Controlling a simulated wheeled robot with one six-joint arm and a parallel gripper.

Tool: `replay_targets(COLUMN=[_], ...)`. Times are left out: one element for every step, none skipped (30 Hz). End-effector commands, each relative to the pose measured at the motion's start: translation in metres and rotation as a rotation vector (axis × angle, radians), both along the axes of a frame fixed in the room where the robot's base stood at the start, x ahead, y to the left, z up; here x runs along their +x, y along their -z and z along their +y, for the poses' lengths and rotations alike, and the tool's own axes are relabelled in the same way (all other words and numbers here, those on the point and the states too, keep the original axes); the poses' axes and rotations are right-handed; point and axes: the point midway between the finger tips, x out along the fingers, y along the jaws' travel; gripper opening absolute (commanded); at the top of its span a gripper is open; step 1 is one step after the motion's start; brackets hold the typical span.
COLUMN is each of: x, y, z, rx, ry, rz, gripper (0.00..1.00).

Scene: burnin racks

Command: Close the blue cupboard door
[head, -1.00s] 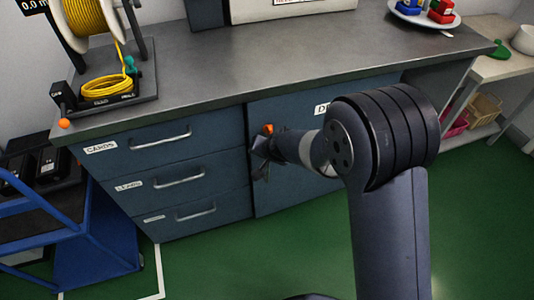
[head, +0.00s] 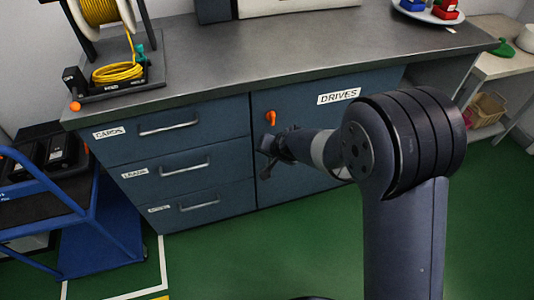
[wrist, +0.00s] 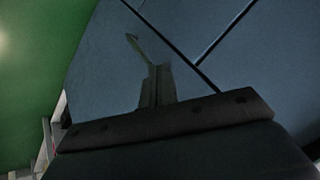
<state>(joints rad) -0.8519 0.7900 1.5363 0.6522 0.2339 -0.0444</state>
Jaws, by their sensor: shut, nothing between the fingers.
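The blue cupboard door (head: 330,125), labelled DRIVES, is in the worktop's base unit, right of the drawers. It looks flush with the drawer fronts, with a thin dark seam at its left edge. An orange latch (head: 270,117) sits near its upper left corner. My gripper (head: 265,168) is shut and empty, just below the latch in front of the door's left edge. I cannot tell whether it touches the door. In the wrist view my gripper (wrist: 157,85) is before a blue panel (wrist: 105,65) with dark seams. My arm hides the door's lower right part.
The drawers (head: 175,168) are shut, with bar handles. A grey worktop (head: 290,60) carries a yellow cable reel (head: 100,10) and a plate (head: 435,15). A blue cart (head: 100,220) stands at the left. The green floor (head: 270,250) in front is clear.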

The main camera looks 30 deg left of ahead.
Motion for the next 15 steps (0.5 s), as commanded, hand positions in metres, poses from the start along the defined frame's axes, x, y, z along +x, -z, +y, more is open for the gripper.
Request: replay_targets(x=[-0.006,-0.008,-0.012,-0.015,-0.018,-0.022,-0.025,-0.028,-0.033,-0.036,-0.039,-0.042,-0.045,-0.048,-0.05], y=[-0.014,-0.018,-0.022,-0.026,-0.031,-0.036,-0.041,-0.045,-0.052,-0.055,-0.06,-0.065,-0.067,-0.07,-0.073], z=[0.001,0.0,-0.001,-0.001,-0.002,-0.003,-0.004,-0.004,-0.005,-0.006,-0.006,-0.007,-0.008,-0.008,-0.009], rx=[0.004,0.004,0.003,0.004,0.004,0.004,0.003,0.004,0.004,0.004,0.003,0.004,0.003,0.003,0.004], ry=[-0.004,-0.004,-0.005,-0.003,-0.004,-0.004,-0.004,-0.005,-0.005,-0.004,-0.004,-0.004,-0.004,-0.004,-0.004], rz=[-0.004,-0.004,-0.004,-0.003,-0.004,-0.004,-0.004,-0.004,-0.004,-0.004,-0.004,-0.004,-0.004,-0.003,-0.004], gripper=[0.0,0.0,0.0,0.0,0.0,0.0,0.0,0.0,0.0,0.0,0.0,0.0,0.0,0.0,0.0])
